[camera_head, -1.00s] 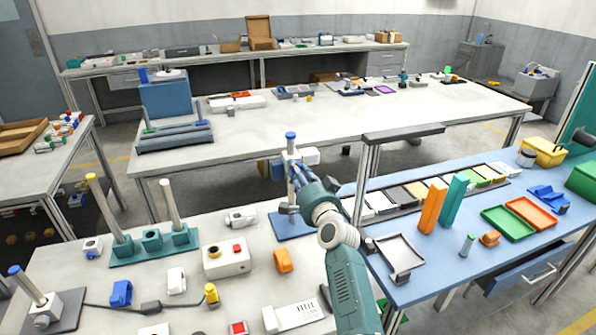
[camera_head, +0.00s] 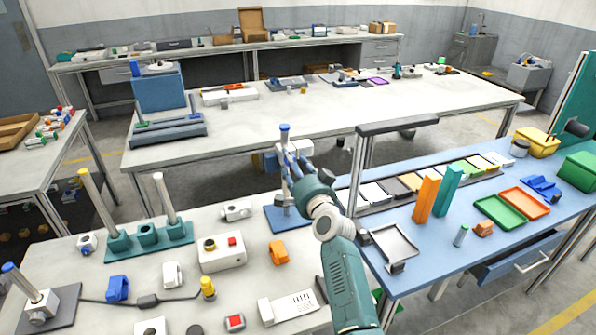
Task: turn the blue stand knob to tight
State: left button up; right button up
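The blue stand has a flat blue base (camera_head: 280,220) and an upright post with a blue cap (camera_head: 285,127), at the back right of the near white table. A pale block (camera_head: 301,146) sits beside the upper post. My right gripper (camera_head: 287,164) is at the post, below the cap, with its arm reaching up from the bottom of the view. Its fingers overlap the post and hide part of it. I cannot tell whether they are shut, or which part they touch. The knob and its setting cannot be made out. My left gripper is not in view.
Left of the stand are a grey-white fitting (camera_head: 236,210), a white button box (camera_head: 222,252) and a green base with posts (camera_head: 150,248). An orange block (camera_head: 278,251) lies in front. A blue table (camera_head: 440,235) with a metal frame (camera_head: 357,175) stands to the right.

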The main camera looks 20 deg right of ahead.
jog(key=s, duration=1.1)
jog(key=shift+s+d, duration=0.25)
jog(key=shift+s, duration=0.1)
